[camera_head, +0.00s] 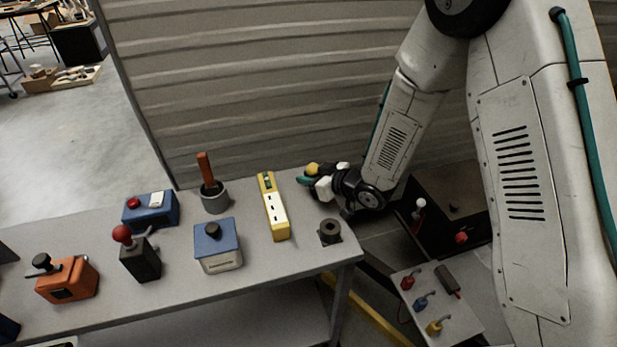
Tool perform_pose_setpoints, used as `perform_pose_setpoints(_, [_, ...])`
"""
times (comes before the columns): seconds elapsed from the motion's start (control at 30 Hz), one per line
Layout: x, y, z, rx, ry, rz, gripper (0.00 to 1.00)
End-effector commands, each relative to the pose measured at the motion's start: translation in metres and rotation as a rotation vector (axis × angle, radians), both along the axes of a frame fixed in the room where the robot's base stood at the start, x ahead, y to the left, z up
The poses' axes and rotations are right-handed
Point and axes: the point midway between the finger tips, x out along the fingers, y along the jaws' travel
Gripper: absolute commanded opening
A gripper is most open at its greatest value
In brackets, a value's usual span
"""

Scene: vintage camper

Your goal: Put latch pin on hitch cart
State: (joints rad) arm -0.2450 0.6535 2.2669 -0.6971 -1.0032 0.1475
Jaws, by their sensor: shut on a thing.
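My gripper (322,180) is above the right end of the grey workbench, near its back edge. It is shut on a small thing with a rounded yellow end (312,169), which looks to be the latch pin. The fingers hide most of it, and its tilt is unclear. No hitch cart can be named for certain. A dark low platform (477,231) with a white-knobbed lever and a red knob stands right of the bench, partly behind my arm. A grey panel (427,312) with red, blue and yellow fittings is in front of it.
The grey workbench (190,278) holds a yellow level-like block (273,207), a dark ring-shaped part (329,232), a blue-topped box (217,246), a grey cup with a brown handle (214,195), a red-knobbed lever box (140,256) and an orange box (68,280). A corrugated wall stands behind.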

Motion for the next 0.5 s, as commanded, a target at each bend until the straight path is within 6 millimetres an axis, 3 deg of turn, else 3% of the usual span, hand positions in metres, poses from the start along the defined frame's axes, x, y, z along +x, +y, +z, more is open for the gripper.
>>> perform_pose_setpoints(0.07, [-0.0001,0.0001,-0.0026,0.001,0.001,0.000,0.00])
perform_pose_setpoints(0.1, [-0.0001,0.0001,-0.0028,0.000,0.000,0.000,0.25])
perform_pose_setpoints(0.17, [-0.0001,0.0001,-0.0026,0.000,0.000,0.000,0.41])
perform_pose_setpoints(0.5, [0.0000,0.0000,0.0005,0.000,0.000,0.000,0.41])
